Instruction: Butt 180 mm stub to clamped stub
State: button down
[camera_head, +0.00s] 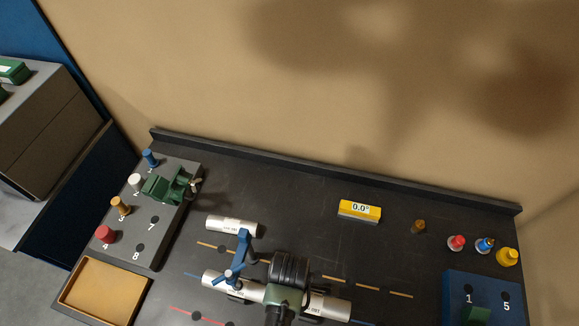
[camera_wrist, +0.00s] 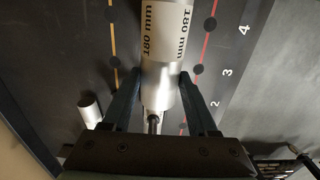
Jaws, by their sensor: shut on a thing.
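The silver 180 mm stub (camera_head: 325,305) lies along the bench, right of the clamped stub (camera_head: 216,281), roughly in line with it. My gripper (camera_wrist: 152,78) is shut on the 180 mm stub, a finger on each side. Its "180 mm" print (camera_wrist: 183,32) shows in the wrist view. The blue clamp (camera_head: 243,246) reaches over the clamped stub. My wrist hides part of the tubes in the head view, so I cannot tell whether the two ends touch.
Another silver stub (camera_head: 222,223) lies behind the clamp. A green vise (camera_head: 165,188) stands on the grey block at left, above a tan tray (camera_head: 104,287). A yellow level reading 0.0° (camera_head: 359,211) and several coloured pegs are at back right.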

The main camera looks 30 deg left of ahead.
jog(key=f+b, duration=0.3)
jog(key=shift+w+a+f, duration=0.1)
jog(key=shift+w+a, duration=0.05)
jog(key=shift+w, duration=0.05)
jog(key=shift+f+b, duration=0.8)
jog(key=shift+b, duration=0.1)
jog(key=shift+s+r, duration=0.1)
jog(key=shift+f, duration=0.3)
jog(key=shift+f+b, duration=0.7)
jog(key=shift+f, duration=0.45)
jog(key=shift+f, duration=0.35)
jog(key=shift+f+b, duration=0.3)
jog(key=shift+b, duration=0.05)
